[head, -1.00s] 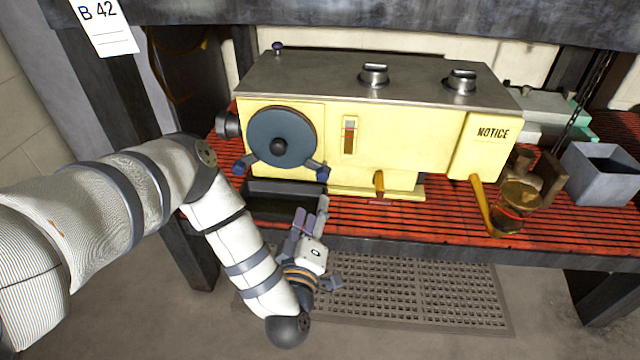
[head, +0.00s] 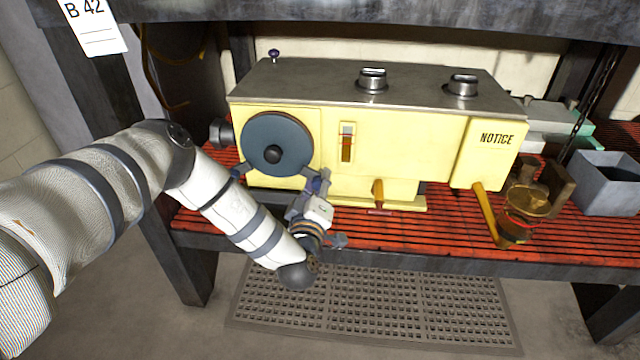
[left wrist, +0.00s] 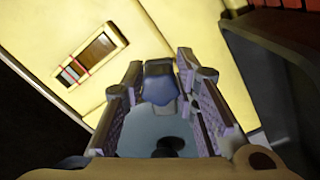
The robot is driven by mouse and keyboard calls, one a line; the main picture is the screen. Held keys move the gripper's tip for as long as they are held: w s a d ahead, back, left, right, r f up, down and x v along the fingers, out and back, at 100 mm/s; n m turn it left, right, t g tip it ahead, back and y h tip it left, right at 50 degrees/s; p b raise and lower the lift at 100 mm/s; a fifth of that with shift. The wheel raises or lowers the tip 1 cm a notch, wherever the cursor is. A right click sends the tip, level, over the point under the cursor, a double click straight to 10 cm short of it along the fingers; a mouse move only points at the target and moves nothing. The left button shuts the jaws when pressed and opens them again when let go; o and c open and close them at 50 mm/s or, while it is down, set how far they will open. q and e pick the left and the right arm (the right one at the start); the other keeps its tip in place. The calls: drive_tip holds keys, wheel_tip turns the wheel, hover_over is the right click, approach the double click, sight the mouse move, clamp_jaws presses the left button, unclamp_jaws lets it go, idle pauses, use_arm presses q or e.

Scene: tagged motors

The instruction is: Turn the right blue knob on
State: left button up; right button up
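The yellow machine (head: 400,140) stands on a red slatted bench. A blue-grey disc (head: 262,132) is on its front left, and it also shows in the left wrist view (left wrist: 150,128). The right blue knob (head: 319,184) sits at the disc's lower right. In the left wrist view this blue knob (left wrist: 159,82) lies between the two fingers of my left gripper (left wrist: 163,105). In the head view my left gripper (head: 309,195) is at the knob, with its fingers apart. I cannot tell whether they touch it. My right gripper is not in view.
Two metal knobs (head: 372,80) are on the machine's top. A yellow lever (head: 484,208) and a brass-coloured cup (head: 524,212) are at the right, beside a grey bin (head: 606,185). A perforated mat (head: 400,310) lies on the floor below the bench.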

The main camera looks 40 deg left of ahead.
use_arm(q)
clamp_jaws()
drive_tip(key=shift+r+m+p, duration=0.25)
drive_tip(key=shift+m+p, duration=0.15)
drive_tip(key=shift+p, duration=0.2)
drive_tip(key=shift+f, duration=0.25)
drive_tip(key=o, duration=0.7)
unclamp_jaws()
drive_tip(key=v, duration=1.2)
